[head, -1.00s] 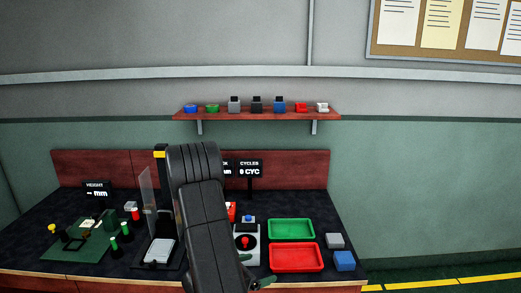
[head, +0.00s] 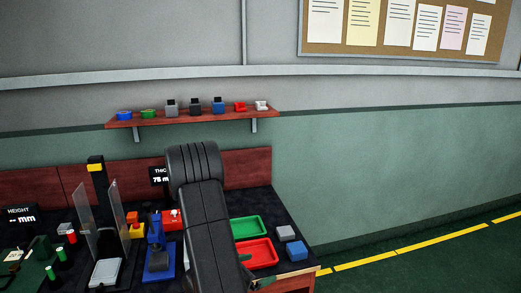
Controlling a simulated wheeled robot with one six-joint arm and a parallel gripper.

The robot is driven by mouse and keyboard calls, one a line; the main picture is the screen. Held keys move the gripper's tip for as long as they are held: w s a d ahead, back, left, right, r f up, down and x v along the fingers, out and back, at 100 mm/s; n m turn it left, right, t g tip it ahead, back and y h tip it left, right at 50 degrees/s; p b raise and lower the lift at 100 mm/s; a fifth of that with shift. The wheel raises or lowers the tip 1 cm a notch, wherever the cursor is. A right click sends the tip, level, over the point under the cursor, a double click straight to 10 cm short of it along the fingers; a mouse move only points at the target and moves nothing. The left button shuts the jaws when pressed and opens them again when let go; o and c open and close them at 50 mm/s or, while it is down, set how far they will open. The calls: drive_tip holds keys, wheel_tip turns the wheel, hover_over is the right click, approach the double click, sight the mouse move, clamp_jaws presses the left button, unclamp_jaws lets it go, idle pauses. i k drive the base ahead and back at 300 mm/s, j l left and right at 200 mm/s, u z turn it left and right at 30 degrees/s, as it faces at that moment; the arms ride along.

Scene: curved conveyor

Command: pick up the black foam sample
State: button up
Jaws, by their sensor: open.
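A black block (head: 195,107) stands on the wall shelf, between a grey block with a dark top (head: 171,108) and a blue block with a dark top (head: 218,106). I cannot tell for sure whether it is the black foam sample; no other loose black block shows. The rest of my gripper is hidden behind my arm, which also covers part of the bench.
A green tray (head: 262,227), a red tray (head: 273,252), a grey block (head: 286,233) and a blue block (head: 297,251) are at the bench's right end. A blue press-like device (head: 158,259) and clear upright panels (head: 119,216) stand left of my arm. Floor to the right is clear.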

sight(158, 262)
drive_tip(key=k+j, duration=0.1)
drive_tip(key=j, duration=0.3)
drive_tip(key=k+j, duration=0.1)
drive_tip(key=j, duration=0.3)
drive_tip(key=k+j, duration=0.1)
drive_tip(key=j, duration=0.3)
drive_tip(key=k+j, duration=0.1)
drive_tip(key=j, duration=0.3)
drive_tip(key=k+j, duration=0.1)
drive_tip(key=j, duration=0.3)
